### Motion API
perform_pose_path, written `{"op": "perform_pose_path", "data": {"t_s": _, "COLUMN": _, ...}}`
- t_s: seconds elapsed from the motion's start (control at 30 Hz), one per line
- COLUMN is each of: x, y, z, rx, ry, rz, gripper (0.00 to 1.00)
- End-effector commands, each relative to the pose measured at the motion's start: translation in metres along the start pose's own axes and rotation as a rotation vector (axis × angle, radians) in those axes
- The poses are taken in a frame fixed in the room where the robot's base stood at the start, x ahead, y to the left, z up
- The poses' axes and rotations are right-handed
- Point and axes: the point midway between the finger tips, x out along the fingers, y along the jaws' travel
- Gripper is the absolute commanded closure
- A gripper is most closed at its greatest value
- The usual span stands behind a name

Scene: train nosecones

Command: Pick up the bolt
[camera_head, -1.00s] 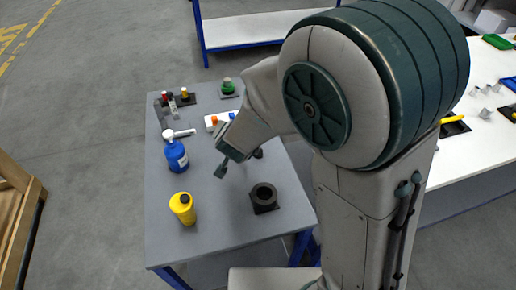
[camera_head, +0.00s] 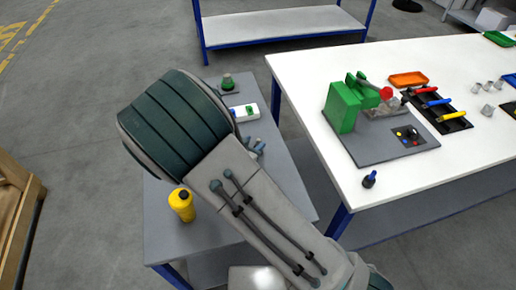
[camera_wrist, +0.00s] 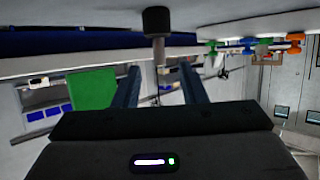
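The bolt (camera_wrist: 157,22) shows at the top middle of the wrist view, which looks upside down. It has a thick black end against the grey surface and a thin grey shank pointing toward my gripper (camera_wrist: 161,72). The two dark fingers are apart, one on each side of the shank's line, and nothing is clamped between them. I cannot tell how far the shank reaches in between them. In the head view my gripper (camera_head: 255,145) shows partly past my arm, over the right side of the grey table (camera_head: 290,195). The bolt cannot be made out there.
A yellow bottle (camera_head: 181,205) stands on the grey table beside my arm. A white block with coloured plugs (camera_head: 243,112) and a green-topped part (camera_head: 228,84) are behind. A white table (camera_head: 300,80) with a green press (camera_head: 345,105) is close on the right.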

Motion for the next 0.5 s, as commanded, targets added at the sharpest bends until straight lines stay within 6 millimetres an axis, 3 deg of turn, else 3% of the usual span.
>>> {"op": "perform_pose_path", "data": {"t_s": 0.17, "x": 0.012, "y": 0.001, "z": 0.0, "rx": -0.001, "ry": -0.001, "rz": 0.001, "gripper": 0.62}}
{"op": "perform_pose_path", "data": {"t_s": 0.5, "x": 0.056, "y": 0.0, "z": 0.001, "rx": 0.0, "ry": -0.001, "rz": 0.001, "gripper": 0.62}}
